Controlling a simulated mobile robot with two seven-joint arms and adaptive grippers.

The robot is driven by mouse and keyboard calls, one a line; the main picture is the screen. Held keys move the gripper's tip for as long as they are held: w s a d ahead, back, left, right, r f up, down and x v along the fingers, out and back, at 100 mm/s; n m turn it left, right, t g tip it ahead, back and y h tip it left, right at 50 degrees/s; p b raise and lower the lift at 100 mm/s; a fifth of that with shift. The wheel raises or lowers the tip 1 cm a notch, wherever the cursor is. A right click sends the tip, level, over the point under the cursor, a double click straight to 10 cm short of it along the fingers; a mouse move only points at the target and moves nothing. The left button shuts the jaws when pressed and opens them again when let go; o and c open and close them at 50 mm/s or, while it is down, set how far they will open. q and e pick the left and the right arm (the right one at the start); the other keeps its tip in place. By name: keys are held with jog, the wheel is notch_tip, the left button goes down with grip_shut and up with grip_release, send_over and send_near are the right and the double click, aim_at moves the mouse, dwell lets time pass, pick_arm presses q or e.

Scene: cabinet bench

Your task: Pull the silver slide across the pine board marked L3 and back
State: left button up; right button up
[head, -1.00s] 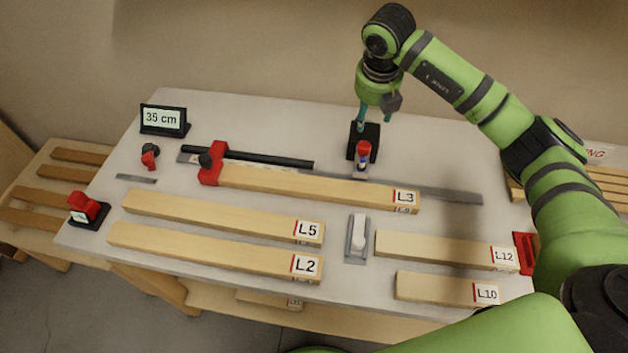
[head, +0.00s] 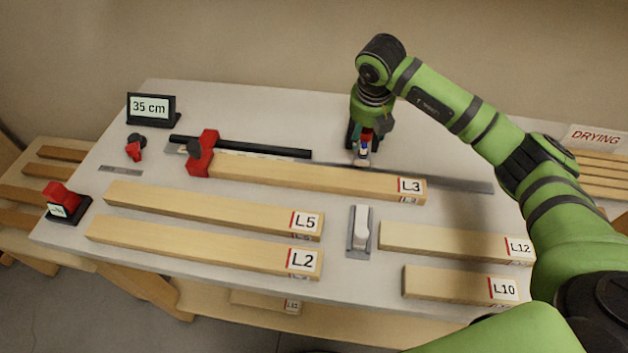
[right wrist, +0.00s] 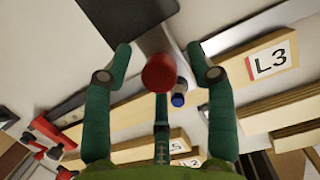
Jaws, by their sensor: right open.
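The pine board L3 (head: 310,180) lies along a grey rail, with a red clamp (head: 201,155) at its left end. The slide (head: 362,157) stands at the board's far side, right of its middle; it is small, pale silver, with a red knob and a blue-tipped part. My right gripper (head: 365,140) is open and down over the slide, hiding most of it. In the right wrist view the red knob (right wrist: 159,73) shows between the open fingers (right wrist: 159,60), with no clear contact. The L3 label (right wrist: 270,57) shows there at right. My left gripper is not in view.
Boards L5 (head: 215,210), L2 (head: 200,245), L12 (head: 450,242) and L10 (head: 455,285) lie nearer the front. A grey holder with a white block (head: 361,228) stands between them. A display (head: 151,108) reads 35 cm. The bench's back right is clear.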

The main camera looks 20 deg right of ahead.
jog(key=shift+c, duration=0.4)
jog(key=c, duration=0.8)
jog(key=shift+s, duration=0.15)
jog(key=shift+s+a, duration=0.3)
jog(key=shift+s, duration=0.25)
jog(key=p, duration=0.1)
send_over(359, 184)
jog(key=shift+s+f, duration=0.1)
dwell(0.3)
